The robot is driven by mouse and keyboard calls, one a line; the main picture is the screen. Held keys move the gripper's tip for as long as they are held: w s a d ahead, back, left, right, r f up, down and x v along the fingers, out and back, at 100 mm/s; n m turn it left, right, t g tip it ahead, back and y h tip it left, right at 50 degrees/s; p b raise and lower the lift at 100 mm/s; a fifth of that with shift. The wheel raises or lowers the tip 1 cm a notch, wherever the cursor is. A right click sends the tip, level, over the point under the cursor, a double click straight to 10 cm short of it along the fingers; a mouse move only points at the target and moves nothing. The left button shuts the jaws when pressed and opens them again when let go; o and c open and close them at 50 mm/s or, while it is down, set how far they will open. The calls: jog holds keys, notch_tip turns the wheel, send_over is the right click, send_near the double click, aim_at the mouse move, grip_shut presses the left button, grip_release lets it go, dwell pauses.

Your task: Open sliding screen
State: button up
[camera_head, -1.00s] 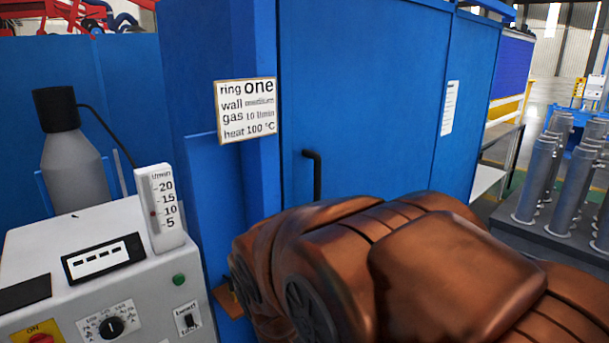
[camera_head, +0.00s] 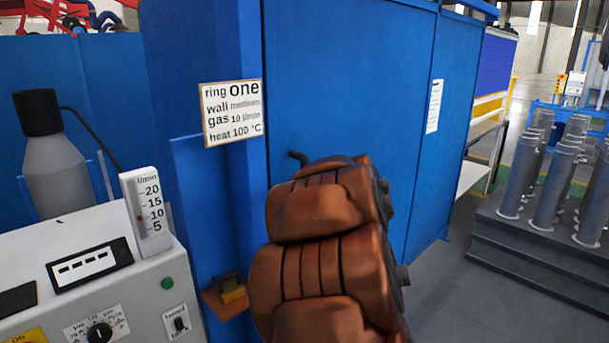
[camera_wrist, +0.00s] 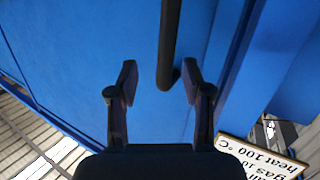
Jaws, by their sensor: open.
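The sliding screen (camera_head: 345,70) is a large blue panel, with no gap showing at its left edge in the head view. Its black bar handle (camera_head: 298,157) shows only at the top; my brown arm hides the rest. In the wrist view the handle (camera_wrist: 169,40) comes down from the top edge, and its end lies between my fingertips, nearer the right finger. My gripper (camera_wrist: 160,72) is open and facing the blue panel (camera_wrist: 90,40). I cannot tell whether a finger touches the handle.
A sign (camera_head: 232,112) hangs left of the panel, above a small orange ledge (camera_head: 226,296) with a padlock-like block. A grey control box (camera_head: 95,275) and gas bottle (camera_head: 55,165) stand at left. Grey cylinders (camera_head: 552,180) stand on a dark platform at right.

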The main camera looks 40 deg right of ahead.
jog(key=w+d+n+t+y+p, duration=0.1)
jog(key=w+d+t+y, duration=0.1)
jog(key=w, duration=0.5)
jog(key=shift+d+n+t+y+p, duration=0.35)
jog(key=shift+t+y, duration=0.25)
jog(key=shift+y, duration=0.2)
jog(key=shift+r, duration=0.1)
grip_shut()
dwell(0.5)
